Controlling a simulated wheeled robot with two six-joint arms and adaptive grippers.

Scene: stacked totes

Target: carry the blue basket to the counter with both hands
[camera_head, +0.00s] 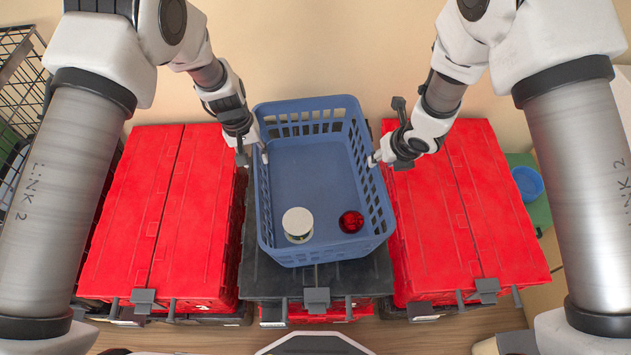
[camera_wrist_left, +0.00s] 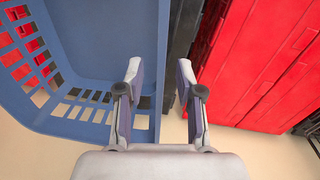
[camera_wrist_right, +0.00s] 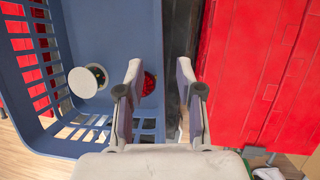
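The blue basket (camera_head: 315,254) sits upright on a black tote lid (camera_head: 262,276) in the middle stack. Inside it are a white-topped round container (camera_head: 298,222) and a shiny red item (camera_head: 351,221). My left gripper (camera_head: 253,156) is at the basket's left side wall. In the left wrist view its fingers (camera_wrist_left: 159,80) are apart on either side of the wall's rim, with gaps. My right gripper (camera_head: 379,160) is at the right side wall. In the right wrist view its fingers (camera_wrist_right: 159,80) are also apart around that rim. I cannot identify the counter.
Red-lidded totes stand close on the left (camera_head: 150,215) and right (camera_head: 465,205) of the middle stack. A beige wall (camera_head: 320,45) is behind. A black wire rack (camera_head: 22,85) is at far left. A blue round container (camera_head: 527,183) is at far right.

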